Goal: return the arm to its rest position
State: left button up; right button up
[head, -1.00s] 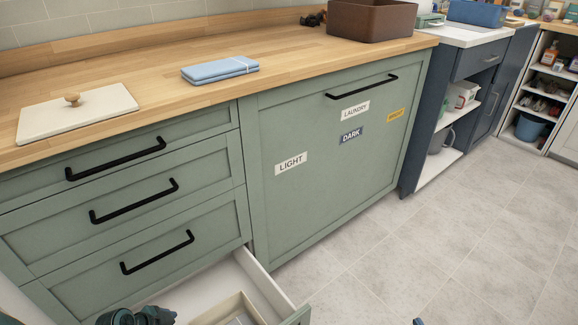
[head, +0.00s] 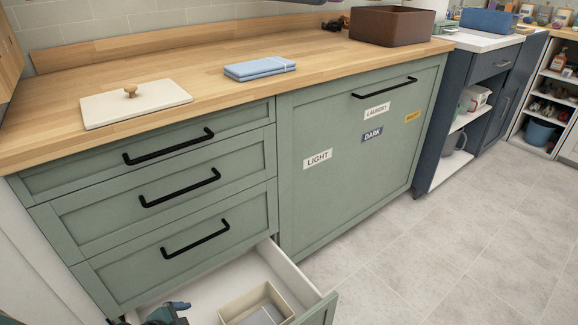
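A dark teal and black part of my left arm (head: 168,313), at or near its gripper, shows at the bottom edge of the head view, over the open bottom drawer (head: 213,279). The fingertips cannot be made out, so I cannot tell whether the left gripper is open or shut. My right arm and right gripper are out of view.
A folded blue towel (head: 259,68) and a cream board with a wooden knob (head: 150,101) lie on the wooden counter (head: 215,95). A brown bin (head: 391,27) stands at the back. A beige box (head: 241,296) sits in the open drawer. The floor (head: 450,240) is clear.

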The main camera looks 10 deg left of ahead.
pick_arm(q)
jog(key=s+d+r+n+t+h+b, duration=0.25)
jog(key=d+r+t+h+b, duration=0.65)
jog(key=d+r, duration=1.35)
jog(key=s+a+r+n+g+y+p, duration=0.1)
jog(key=r+y+p, duration=0.3)
jog(key=p, duration=1.4)
jog(key=a+r+n+g+y+p, duration=0.2)
jog(key=a+r+g+y+p, duration=0.2)
jog(key=p, duration=1.4)
notch_tip(320, 180, up, 3)
jog(key=shift+s+a+r+n+g, duration=0.1)
jog(key=shift+s+a+n+g, duration=0.05)
jog(key=shift+s+n+g, duration=0.2)
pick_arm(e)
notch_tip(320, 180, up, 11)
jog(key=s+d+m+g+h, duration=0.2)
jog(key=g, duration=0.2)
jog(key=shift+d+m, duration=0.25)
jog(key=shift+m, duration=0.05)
